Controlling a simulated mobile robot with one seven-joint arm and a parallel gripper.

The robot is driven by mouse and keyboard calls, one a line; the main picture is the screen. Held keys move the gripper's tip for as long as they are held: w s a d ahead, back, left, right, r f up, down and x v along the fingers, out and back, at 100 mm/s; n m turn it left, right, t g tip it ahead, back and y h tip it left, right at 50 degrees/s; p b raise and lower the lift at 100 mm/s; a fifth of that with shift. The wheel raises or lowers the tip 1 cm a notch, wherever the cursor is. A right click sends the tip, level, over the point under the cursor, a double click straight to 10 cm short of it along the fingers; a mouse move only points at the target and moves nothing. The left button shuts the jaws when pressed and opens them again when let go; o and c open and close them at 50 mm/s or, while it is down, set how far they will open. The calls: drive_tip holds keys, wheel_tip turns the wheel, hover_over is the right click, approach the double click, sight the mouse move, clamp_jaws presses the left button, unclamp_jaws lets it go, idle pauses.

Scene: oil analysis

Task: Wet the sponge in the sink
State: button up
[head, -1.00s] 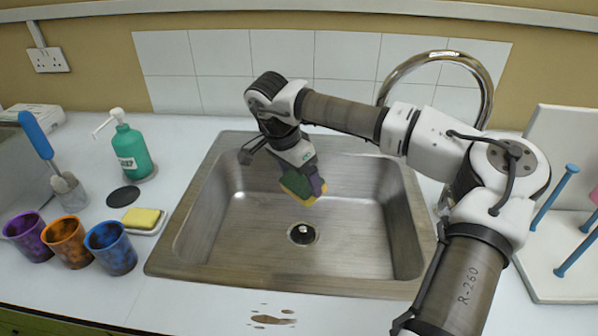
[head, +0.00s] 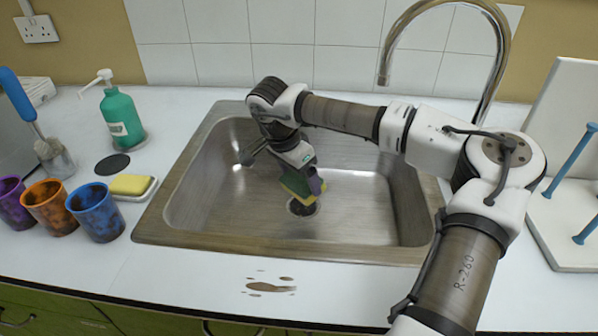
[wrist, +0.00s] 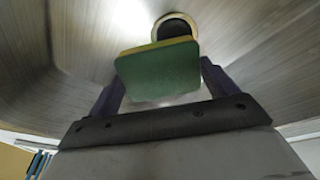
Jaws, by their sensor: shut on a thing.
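My gripper (head: 314,184) reaches down into the steel sink (head: 190,225). It is shut on a sponge (head: 296,185) with a green face and a yellow layer. In the wrist view the sponge's green face (wrist: 160,72) shows between the purple fingers of my gripper (wrist: 160,80). The sponge is inside the basin, close to the dark drain hole (head: 303,206), which shows beyond it in the wrist view. I cannot tell whether the sponge touches the basin floor. The chrome tap (head: 497,45) arches up behind the sink at the right; no water is visible.
A second yellow sponge lies on a white dish (head: 141,197) left of the sink. Orange (head: 50,207), blue (head: 96,212) and purple (head: 14,204) cups and a green soap bottle (head: 122,118) stand there too. A brown spill (head: 270,286) lies in front. A white peg rack (head: 565,150) stands right.

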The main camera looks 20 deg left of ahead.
sight(299, 180)
drive_tip(key=shift+f+b, duration=2.1)
drive_tip(key=shift+f, duration=1.3)
wheel_tip(299, 180, up, 19)
drive_tip(key=p, duration=1.2)
drive_tip(key=shift+p, duration=0.3)
drive_tip(key=shift+r+p, duration=1.45)
drive_tip(key=shift+r, duration=0.5)
